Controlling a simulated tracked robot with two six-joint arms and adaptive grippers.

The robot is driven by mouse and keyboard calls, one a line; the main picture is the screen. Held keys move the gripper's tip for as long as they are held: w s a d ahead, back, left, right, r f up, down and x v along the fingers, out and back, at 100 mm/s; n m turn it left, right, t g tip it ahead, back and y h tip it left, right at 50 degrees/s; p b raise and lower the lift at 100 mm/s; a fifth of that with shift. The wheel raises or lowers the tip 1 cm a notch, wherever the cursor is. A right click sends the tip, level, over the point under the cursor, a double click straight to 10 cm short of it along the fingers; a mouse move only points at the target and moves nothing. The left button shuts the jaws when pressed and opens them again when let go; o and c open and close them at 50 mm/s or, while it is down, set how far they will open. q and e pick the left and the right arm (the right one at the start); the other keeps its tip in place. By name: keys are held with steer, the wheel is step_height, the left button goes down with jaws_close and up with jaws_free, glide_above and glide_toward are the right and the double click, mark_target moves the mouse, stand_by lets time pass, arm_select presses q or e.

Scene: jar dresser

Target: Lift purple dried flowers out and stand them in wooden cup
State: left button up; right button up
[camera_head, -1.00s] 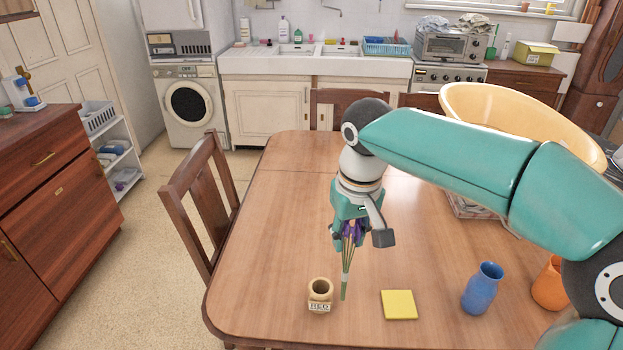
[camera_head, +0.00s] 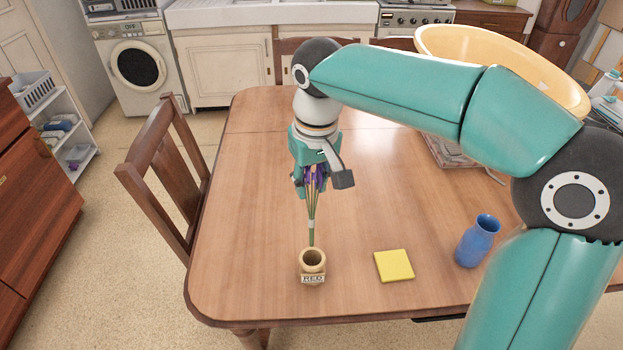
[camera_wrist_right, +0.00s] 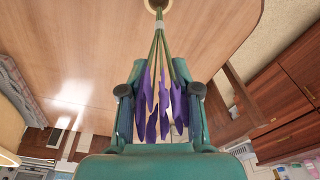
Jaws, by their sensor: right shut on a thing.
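The purple dried flowers (camera_head: 313,205) hang stems down from my right gripper (camera_head: 316,182), which is shut on them near the blooms. They also show in the right wrist view (camera_wrist_right: 160,100), between the fingers of the right gripper (camera_wrist_right: 158,95). The wooden cup (camera_head: 313,261) stands upright on the table, with a small card reading RED at its front. The stem ends show right at the back of the cup's mouth in the head view; I cannot tell whether they are above, behind or inside it. My left gripper is not in view.
A yellow square (camera_head: 394,266) lies right of the cup, and a blue vase (camera_head: 478,241) stands farther right. A large cream basin (camera_head: 500,62) is at the back right of the table (camera_head: 245,200). A wooden chair (camera_head: 165,190) stands at the left. The table's left part is clear.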

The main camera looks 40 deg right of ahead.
mark_target(312, 198)
steer(key=shift+f+b, duration=1.6)
steer(key=shift+f, duration=0.35)
steer(key=shift+s+f+b, duration=0.15)
steer(key=shift+f+b, duration=1.85)
steer(key=shift+f, duration=0.65)
steer(key=o, duration=1.1)
steer(key=r, duration=0.4)
steer(key=s+r, duration=0.1)
steer(key=r, duration=0.7)
steer(key=shift+s+a, duration=0.1)
steer(key=shift+s, duration=0.1)
steer(key=shift+f, duration=0.1)
